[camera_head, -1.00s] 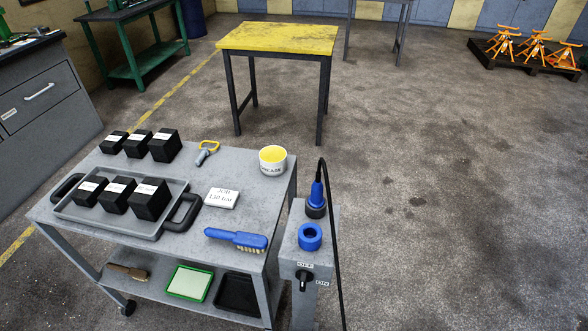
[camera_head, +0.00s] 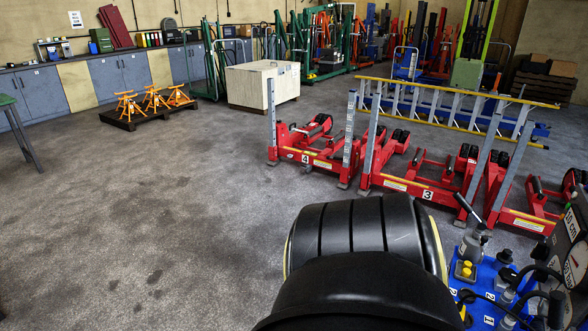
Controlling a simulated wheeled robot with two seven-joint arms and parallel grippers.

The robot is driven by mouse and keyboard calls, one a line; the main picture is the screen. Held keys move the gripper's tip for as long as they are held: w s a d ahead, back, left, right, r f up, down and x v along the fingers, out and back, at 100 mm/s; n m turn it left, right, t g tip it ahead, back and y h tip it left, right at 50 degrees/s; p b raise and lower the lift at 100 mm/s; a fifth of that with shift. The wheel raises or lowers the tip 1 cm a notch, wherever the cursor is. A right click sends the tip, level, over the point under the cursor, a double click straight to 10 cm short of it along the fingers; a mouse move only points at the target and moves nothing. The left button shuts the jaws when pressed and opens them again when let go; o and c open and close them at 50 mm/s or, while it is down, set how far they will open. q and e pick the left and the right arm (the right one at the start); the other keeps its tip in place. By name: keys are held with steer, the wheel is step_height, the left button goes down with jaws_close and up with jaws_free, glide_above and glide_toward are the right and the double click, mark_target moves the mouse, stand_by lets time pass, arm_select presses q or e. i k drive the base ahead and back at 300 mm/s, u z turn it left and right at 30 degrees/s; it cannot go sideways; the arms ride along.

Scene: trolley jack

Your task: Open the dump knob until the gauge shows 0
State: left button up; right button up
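A blue base (camera_head: 487,274) with white numerals stands at the lower right edge of the head view. On it are a grey pump-like part (camera_head: 473,245) with a black lever, a small yellow fitting (camera_head: 465,268) and several dark fittings and hoses. A dark panel with white lettering (camera_head: 573,226) is cut off by the right edge. I cannot pick out the dump knob or a gauge reading. Neither of my grippers is in view.
Red numbered lifting units (camera_head: 330,160) stand behind. A pale crate (camera_head: 262,85) and orange stands (camera_head: 153,100) are farther back. Floor at left is clear.

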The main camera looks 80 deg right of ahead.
mark_target(507, 274)
steer(key=z, duration=2.75)
steer(key=i, duration=3.05)
steer(key=z, duration=0.9)
steer(key=i, duration=0.25)
steer(key=z, duration=0.3)
